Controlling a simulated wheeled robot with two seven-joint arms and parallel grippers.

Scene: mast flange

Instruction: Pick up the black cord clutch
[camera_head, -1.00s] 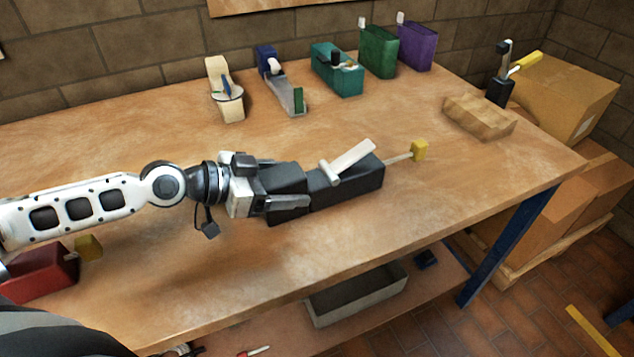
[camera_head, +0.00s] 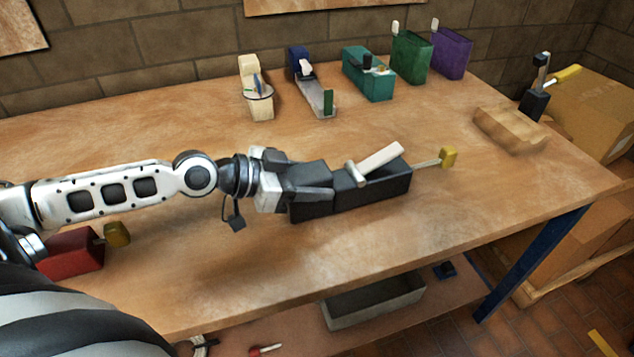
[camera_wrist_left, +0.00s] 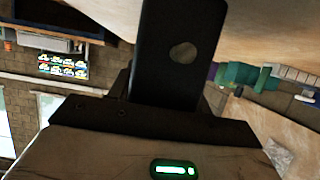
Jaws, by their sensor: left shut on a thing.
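The black cord clutch (camera_head: 388,186) is a long black block with a pale lever raised on top. A thin rod with a yellow knob (camera_head: 448,157) sticks out of its far right end. My left gripper (camera_head: 328,187) is shut on its left end, covering that part. A soft shadow lies on the bench apart from the clutch, so it appears held a little above the surface. In the left wrist view a dark upright shape with a round pale spot (camera_wrist_left: 183,52) fills the middle; I cannot tell whether it is clutch or finger. My right gripper is not in view.
Along the back of the wooden bench (camera_head: 430,225) stand a cream clutch (camera_head: 256,88), a blue-and-grey one (camera_head: 316,90), a teal one (camera_head: 368,76), a green block (camera_head: 411,58) and a purple block (camera_head: 453,54). A red block (camera_head: 72,254) sits near left.

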